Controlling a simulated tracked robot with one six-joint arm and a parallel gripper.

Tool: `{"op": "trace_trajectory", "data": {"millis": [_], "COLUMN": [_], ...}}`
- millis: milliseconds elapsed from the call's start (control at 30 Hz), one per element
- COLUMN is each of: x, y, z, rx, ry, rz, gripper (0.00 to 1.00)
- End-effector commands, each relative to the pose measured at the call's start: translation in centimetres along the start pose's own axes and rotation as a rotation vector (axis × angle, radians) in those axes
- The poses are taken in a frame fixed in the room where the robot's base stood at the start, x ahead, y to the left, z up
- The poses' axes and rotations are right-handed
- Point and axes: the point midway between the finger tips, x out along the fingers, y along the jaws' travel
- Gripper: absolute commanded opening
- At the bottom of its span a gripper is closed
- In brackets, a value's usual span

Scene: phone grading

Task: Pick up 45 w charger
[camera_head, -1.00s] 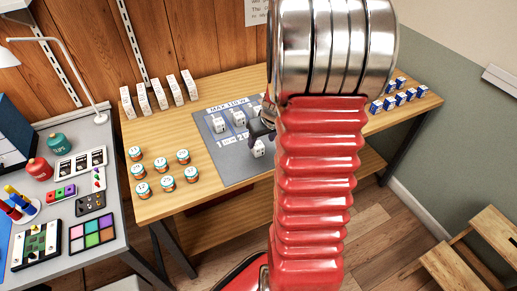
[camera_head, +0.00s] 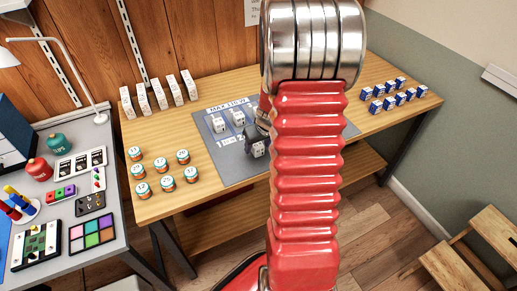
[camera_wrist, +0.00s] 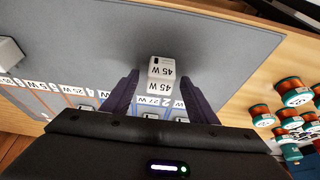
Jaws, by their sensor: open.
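The 45 W charger (camera_wrist: 161,71) is a small white block with "45 W" printed on two faces. It stands on the grey mat (camera_wrist: 220,45) in the wrist view. In the head view the white charger (camera_head: 258,151) is near the mat's front edge, partly covered by my gripper (camera_head: 256,136). My gripper (camera_wrist: 160,76) is open, with a dark finger on each side of the charger. The charger is between the fingertips, with gaps visible at both sides. I cannot tell how far the fingers reach down beside it.
Two other white chargers (camera_head: 237,118) stand further back on the mat. Another white block (camera_wrist: 10,52) is at the wrist view's left edge. Small blue boxes (camera_head: 390,102) are at the table's right end.

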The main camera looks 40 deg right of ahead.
Motion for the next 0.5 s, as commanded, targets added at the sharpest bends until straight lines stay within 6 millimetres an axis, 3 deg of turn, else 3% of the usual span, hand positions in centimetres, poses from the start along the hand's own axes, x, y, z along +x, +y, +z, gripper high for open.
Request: {"op": "trace_trajectory", "data": {"millis": [500], "x": [0.7], "y": [0.0], "z": [-0.02], "rx": [0.0], "ry": [0.001], "rz": [0.001], "gripper": [0.53]}}
